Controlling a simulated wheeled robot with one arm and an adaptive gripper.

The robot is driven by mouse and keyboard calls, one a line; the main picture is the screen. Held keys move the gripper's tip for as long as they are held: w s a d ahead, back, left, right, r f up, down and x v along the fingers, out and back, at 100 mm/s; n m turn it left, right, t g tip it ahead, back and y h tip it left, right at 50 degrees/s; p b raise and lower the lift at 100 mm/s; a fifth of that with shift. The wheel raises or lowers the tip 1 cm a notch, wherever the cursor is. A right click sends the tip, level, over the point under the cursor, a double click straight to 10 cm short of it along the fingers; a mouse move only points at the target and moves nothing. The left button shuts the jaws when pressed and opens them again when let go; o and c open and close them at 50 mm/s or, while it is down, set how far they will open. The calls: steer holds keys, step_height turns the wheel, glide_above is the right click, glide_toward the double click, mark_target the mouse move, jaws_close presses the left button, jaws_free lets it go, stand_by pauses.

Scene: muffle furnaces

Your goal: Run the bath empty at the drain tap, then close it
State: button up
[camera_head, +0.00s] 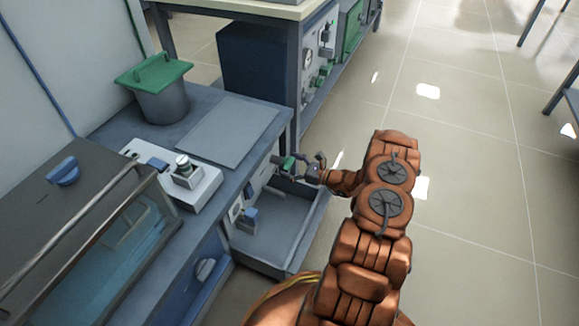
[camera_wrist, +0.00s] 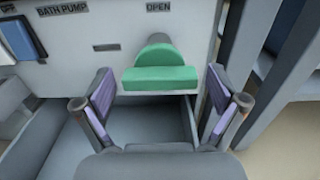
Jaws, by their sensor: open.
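The green tap handle (camera_wrist: 160,77) sits on a pale front panel, under a label reading OPEN. Its bar lies level across the wrist view. It also shows small in the head view (camera_head: 287,163). My gripper (camera_head: 316,168) is open, with one finger on each side of the handle's near space; in the wrist view the fingers (camera_wrist: 160,106) stand apart and do not visibly touch it. The bath (camera_head: 135,228) is a glass-fronted tank with a grey lid at the left, bluish inside; its water level is unclear.
Below the panel a grey open tray (camera_head: 270,228) sticks out. A blue switch (camera_wrist: 20,40) stands by a BATH PUMP label. On the bench are a white control box (camera_head: 190,190), a flat grey plate (camera_head: 225,130) and a green-lidded bucket (camera_head: 160,98). Floor at the right is clear.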

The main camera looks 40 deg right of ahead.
steer(key=c, duration=1.1)
steer(key=shift+c, duration=0.3)
steer(key=shift+m, duration=0.3)
steer(key=m, duration=0.3)
steer(key=shift+s+a+f, duration=0.1)
steer(key=shift+a, duration=0.05)
steer(key=m+b, duration=0.1)
steer(key=m, duration=0.4)
steer(key=shift+m, duration=0.4)
steer(key=m+b, duration=0.1)
steer(key=m, duration=0.3)
steer(key=shift+s+m, duration=0.1)
steer(key=shift+m, duration=0.2)
steer(key=shift+r+m, duration=0.2)
steer(key=shift+m, duration=1.7)
